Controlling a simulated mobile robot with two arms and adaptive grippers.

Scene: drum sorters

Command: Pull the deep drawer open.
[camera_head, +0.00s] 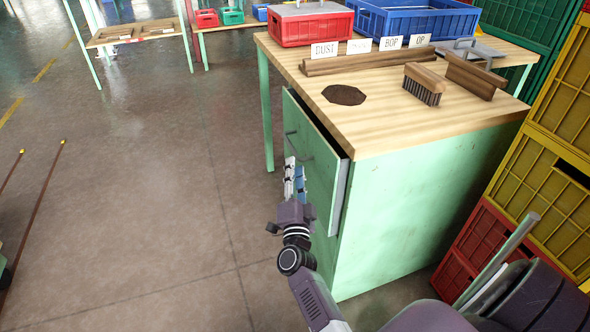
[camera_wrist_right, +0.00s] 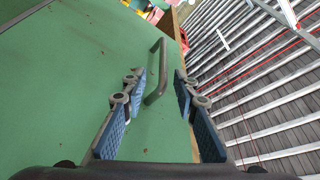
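The deep drawer (camera_head: 318,172) is the tall green front on the left side of the green workbench. It stands slightly out from the bench, with a dark gap along its top edge. Its grey bar handle (camera_head: 299,146) also shows in the right wrist view (camera_wrist_right: 156,72). My right gripper (camera_head: 294,172) is in front of the drawer face. In the right wrist view its blue-padded fingers (camera_wrist_right: 160,78) are spread, with the handle between the fingertips in the picture. I cannot tell whether they touch it. My left gripper is not in view.
The wooden benchtop (camera_head: 400,120) holds a brush (camera_head: 424,84), wooden blocks, a dark dust patch (camera_head: 344,95), labels, and red (camera_head: 310,25) and blue (camera_head: 415,20) crates. Yellow and red crates (camera_head: 485,240) stack at the right. The floor (camera_head: 150,170) left of the drawer is largely clear.

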